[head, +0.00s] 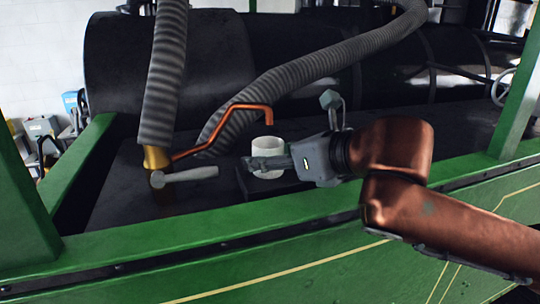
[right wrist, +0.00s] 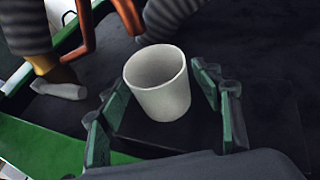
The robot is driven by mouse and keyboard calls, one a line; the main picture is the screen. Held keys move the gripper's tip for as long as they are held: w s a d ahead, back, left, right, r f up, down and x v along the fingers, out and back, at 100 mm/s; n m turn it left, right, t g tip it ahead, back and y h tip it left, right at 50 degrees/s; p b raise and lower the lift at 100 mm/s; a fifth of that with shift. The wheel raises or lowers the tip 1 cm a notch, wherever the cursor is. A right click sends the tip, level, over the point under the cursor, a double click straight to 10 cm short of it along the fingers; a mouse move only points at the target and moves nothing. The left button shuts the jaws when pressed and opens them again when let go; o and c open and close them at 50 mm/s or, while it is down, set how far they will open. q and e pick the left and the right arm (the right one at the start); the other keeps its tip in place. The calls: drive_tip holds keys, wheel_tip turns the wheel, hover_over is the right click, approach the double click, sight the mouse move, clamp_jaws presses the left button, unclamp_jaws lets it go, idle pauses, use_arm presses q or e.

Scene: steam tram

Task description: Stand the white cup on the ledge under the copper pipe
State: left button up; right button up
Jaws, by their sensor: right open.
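The white cup (head: 267,149) stands upright, its base on or just over the low dark ledge (head: 243,186). The hooked end of the copper pipe (head: 237,106) hangs above the cup. My right gripper (head: 262,163) is open at the cup and hides part of its side. In the right wrist view the cup (right wrist: 160,88) is between the two green-padded fingers of this gripper (right wrist: 158,90), with visible gaps on both sides. The copper pipe (right wrist: 129,14) shows behind the cup there. My left gripper is not in view.
A brass fitting (head: 156,158) with a grey lever (head: 188,175) stands left of the cup. Ribbed hoses (head: 165,75) run above and behind. A green rail (head: 200,236) crosses the front, and a black boiler (head: 115,65) fills the back.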

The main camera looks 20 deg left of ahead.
drive_tip(key=shift+r, duration=0.15)
drive_tip(key=shift+s+d+r, duration=0.15)
drive_tip(key=shift+d, duration=0.05)
drive_tip(key=b+v, duration=0.2)
drive_tip(key=v, duration=0.9)
drive_tip(key=shift+s+d+b, duration=0.1)
drive_tip(key=shift+d+b, duration=0.1)
drive_tip(key=shift+b, duration=0.1)
drive_tip(key=shift+a, duration=0.1)
idle(0.5)
